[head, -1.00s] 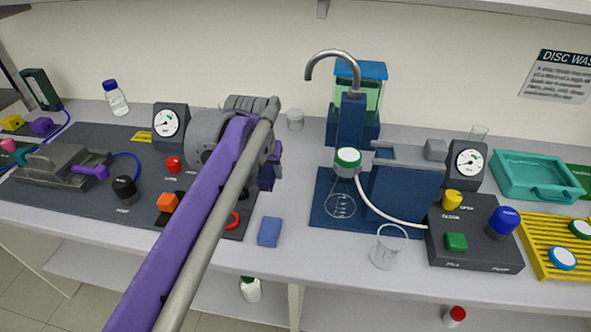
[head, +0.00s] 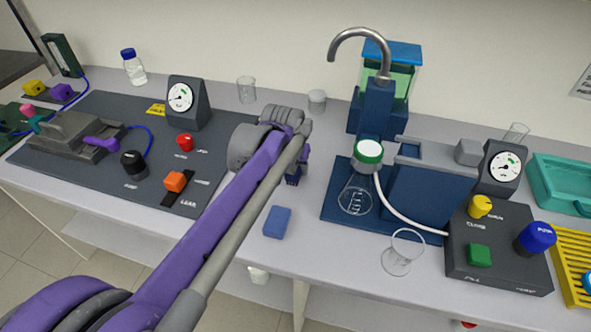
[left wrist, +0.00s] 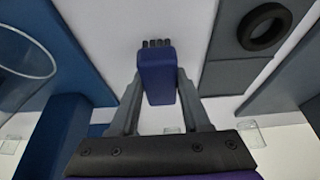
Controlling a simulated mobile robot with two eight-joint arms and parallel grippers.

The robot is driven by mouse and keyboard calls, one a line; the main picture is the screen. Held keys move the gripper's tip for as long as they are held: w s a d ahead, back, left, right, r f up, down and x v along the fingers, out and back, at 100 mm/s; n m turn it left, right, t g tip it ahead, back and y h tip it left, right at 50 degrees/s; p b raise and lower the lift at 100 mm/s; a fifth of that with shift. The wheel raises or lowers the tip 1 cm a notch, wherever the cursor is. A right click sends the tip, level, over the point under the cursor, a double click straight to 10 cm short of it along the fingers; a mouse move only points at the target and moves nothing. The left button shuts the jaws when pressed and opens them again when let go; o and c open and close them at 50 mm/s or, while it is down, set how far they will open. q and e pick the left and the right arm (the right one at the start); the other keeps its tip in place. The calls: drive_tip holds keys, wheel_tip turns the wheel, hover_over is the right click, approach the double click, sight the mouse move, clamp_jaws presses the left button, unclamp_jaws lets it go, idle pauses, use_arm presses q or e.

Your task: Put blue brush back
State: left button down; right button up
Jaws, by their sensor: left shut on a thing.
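My left gripper (left wrist: 158,88) is shut on the blue brush (left wrist: 158,72), a blue-purple block with dark bristles at its far end. In the head view my left gripper (head: 299,164) hangs over the bench between the dark mat and the navy filter rig, partly hidden by its own arm. The brush (head: 292,179) shows there as a small dark blue piece below the wrist. Its bristles cannot be made out in that view. My right gripper is not in view.
A blue block (head: 277,222) lies on the bench near the front edge. The navy rig with a flask (head: 355,200) stands to the right, with an empty glass beaker (head: 402,252) before it.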

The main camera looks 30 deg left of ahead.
use_arm(q)
drive_tip(key=shift+f, duration=0.45)
drive_tip(key=shift+f, duration=0.1)
drive_tip(key=shift+c, duration=1.8)
unclamp_jaws()
drive_tip(key=shift+r, duration=0.25)
drive_tip(key=p+v, duration=0.1)
drive_tip(key=v, duration=1)
drive_tip(key=shift+s+r, duration=0.25)
drive_tip(key=shift+r, duration=0.1)
